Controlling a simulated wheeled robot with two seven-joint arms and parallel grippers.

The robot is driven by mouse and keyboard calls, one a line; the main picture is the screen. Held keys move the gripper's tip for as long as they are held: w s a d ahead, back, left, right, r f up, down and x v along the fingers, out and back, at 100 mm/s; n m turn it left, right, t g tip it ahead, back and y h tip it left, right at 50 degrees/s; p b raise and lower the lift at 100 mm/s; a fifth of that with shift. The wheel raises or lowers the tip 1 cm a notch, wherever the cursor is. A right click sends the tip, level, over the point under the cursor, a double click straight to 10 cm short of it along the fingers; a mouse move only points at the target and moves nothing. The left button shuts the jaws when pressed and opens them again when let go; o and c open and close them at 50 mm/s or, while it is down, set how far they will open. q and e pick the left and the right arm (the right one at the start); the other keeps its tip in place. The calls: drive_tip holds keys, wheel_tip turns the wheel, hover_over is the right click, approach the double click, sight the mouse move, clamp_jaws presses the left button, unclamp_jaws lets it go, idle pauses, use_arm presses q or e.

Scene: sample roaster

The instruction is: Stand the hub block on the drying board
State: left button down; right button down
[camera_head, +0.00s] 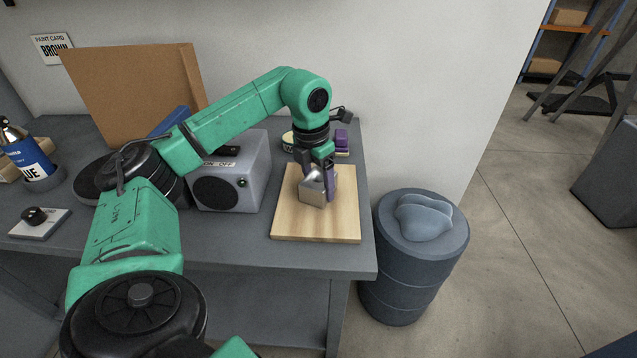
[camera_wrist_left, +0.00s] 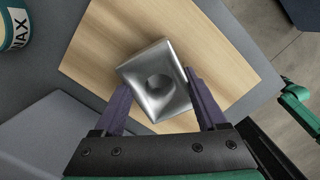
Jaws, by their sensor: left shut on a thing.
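The hub block (camera_head: 313,194) is a shiny silver metal block with a round recess in one face. In the left wrist view the block (camera_wrist_left: 179,99) shows between the two purple fingers of my left gripper (camera_wrist_left: 160,93). My left gripper (camera_head: 322,184) is shut on it, pointing down over the drying board. The drying board (camera_head: 316,231) is a pale wooden board lying at the right end of the grey bench. The block is over the board's middle; whether it touches the board cannot be told. My right gripper is not in view.
A grey box with a round dark grille (camera_head: 240,192) stands left of the board. A purple object (camera_head: 342,141) and a small tin (camera_head: 287,140) sit behind it. A blue-grey barrel (camera_head: 400,287) stands right of the bench edge.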

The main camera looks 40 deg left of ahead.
use_arm(q)
unclamp_jaws()
wheel_tip(320, 180, up, 12)
drive_tip(key=s+p, duration=0.1)
drive_tip(key=p, duration=0.1)
drive_tip(key=shift+s, duration=0.25)
